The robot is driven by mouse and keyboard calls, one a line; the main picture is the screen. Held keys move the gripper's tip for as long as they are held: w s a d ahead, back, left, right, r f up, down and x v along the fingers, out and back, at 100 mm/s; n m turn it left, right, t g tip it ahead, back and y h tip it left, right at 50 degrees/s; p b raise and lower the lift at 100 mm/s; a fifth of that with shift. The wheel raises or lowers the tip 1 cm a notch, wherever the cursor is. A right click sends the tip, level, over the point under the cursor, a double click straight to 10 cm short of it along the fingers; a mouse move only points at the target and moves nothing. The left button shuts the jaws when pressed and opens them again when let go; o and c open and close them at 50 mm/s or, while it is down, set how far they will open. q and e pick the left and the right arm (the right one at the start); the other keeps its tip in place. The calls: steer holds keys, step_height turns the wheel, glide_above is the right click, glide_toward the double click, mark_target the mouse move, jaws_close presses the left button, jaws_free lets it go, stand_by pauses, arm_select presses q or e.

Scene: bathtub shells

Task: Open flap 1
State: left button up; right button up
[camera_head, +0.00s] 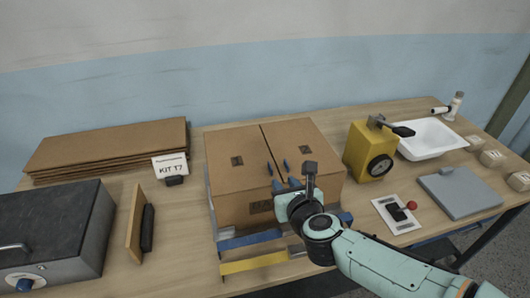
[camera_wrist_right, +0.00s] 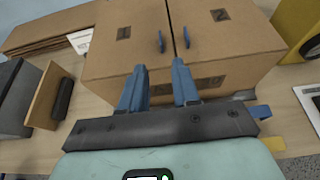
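A closed cardboard box (camera_head: 232,203) stands in the middle of the table. Its left flap, marked 1 (camera_wrist_right: 110,58), and its right flap, marked 2 (camera_wrist_right: 235,40), lie flat and meet at a central seam. A small blue handle (camera_wrist_right: 161,41) stands on flap 1 near the seam. A second blue handle (camera_wrist_right: 186,37) stands on flap 2. My right gripper (camera_head: 286,184) is at the front of the box, near the handles. In the right wrist view (camera_wrist_right: 158,80) its blue fingers are apart with nothing between them. My left gripper is not in view.
A yellow device with a dial (camera_head: 369,152) stands right of the box. A brown upright board (camera_head: 135,226) and a grey case (camera_head: 60,230) are at left. Flat cardboard sheets (camera_head: 110,143) and a KIT T7 sign (camera_head: 170,166) lie behind. Blue and yellow strips (camera_head: 252,264) lie in front.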

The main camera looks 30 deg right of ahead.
mark_target(271, 169)
steer(key=b+x, duration=0.1)
steer(key=x, duration=1.2)
steer(key=shift+r, duration=0.1)
jaws_close()
stand_by(1.1)
